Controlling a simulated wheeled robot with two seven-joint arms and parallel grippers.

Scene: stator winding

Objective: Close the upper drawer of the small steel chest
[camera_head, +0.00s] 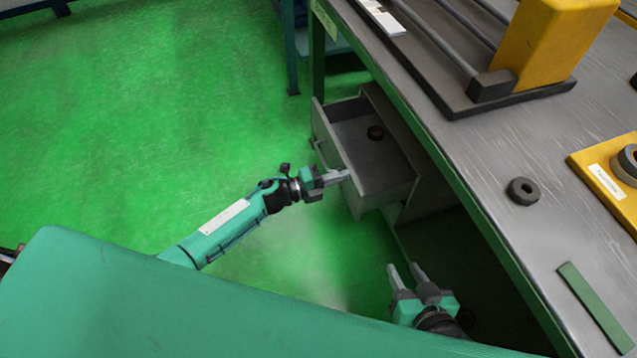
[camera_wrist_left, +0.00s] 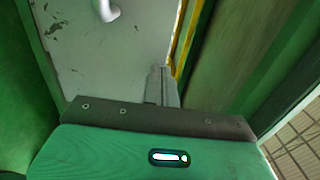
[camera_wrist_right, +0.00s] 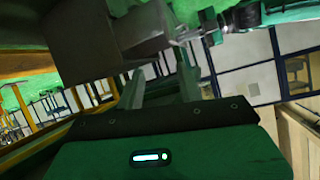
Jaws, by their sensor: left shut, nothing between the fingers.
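The upper drawer (camera_head: 364,158) of the small steel chest (camera_head: 430,190) is pulled out under the bench, its front facing left. A dark ring (camera_head: 375,132) lies inside it. My left gripper (camera_head: 347,176) is shut and empty, its tips at the drawer's front near its lower corner; I cannot tell whether they touch. In the left wrist view, the shut fingers (camera_wrist_left: 160,75) lie over a scuffed grey panel with a pale handle (camera_wrist_left: 106,9). My right gripper (camera_head: 404,272) is open and empty, below and apart from the drawer. The drawer's grey body (camera_wrist_right: 95,45) shows in the right wrist view.
The steel workbench (camera_head: 500,150) overhangs the chest. The green floor (camera_head: 150,120) left of the drawer is clear.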

